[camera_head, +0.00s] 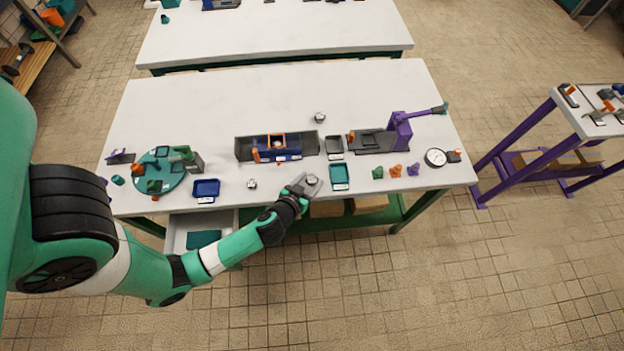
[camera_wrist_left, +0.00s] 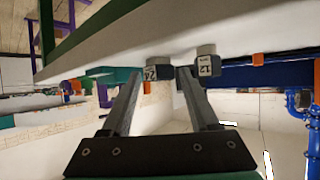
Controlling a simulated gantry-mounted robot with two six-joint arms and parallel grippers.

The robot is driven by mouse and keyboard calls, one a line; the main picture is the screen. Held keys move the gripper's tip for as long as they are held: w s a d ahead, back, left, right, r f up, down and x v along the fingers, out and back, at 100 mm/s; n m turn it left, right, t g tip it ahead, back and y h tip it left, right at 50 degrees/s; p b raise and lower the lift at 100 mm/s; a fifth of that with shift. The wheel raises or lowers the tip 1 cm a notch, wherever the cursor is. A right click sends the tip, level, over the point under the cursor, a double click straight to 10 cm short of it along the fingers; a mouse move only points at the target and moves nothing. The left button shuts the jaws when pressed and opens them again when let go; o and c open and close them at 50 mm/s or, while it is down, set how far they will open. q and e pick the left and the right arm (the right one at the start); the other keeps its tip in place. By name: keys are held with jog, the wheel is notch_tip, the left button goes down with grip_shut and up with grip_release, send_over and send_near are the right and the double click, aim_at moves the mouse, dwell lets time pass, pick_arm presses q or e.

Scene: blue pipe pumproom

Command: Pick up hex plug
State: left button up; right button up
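A small grey metal plug (camera_head: 312,180) sits near the front edge of the white table, right at my left gripper's tips (camera_head: 301,184). Two similar plugs stand apart from it: one plug (camera_head: 252,184) to the left, another plug (camera_head: 320,117) farther back. In the left wrist view my left gripper (camera_wrist_left: 159,73) has its fingers apart. A plug marked 24 (camera_wrist_left: 157,72) shows between the fingertips; contact with them cannot be told. A plug marked 12 (camera_wrist_left: 208,64) shows just right of the right finger. My right gripper is not in view.
A teal tray (camera_head: 340,177) lies just right of the gripper, and a dark blue tray (camera_head: 206,188) lies left. A grey fixture with a blue block (camera_head: 277,147) stands behind. A purple lever press (camera_head: 400,130) stands back right. The rear of the table (camera_head: 240,95) is clear.

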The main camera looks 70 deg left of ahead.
pick_arm(q)
grip_shut()
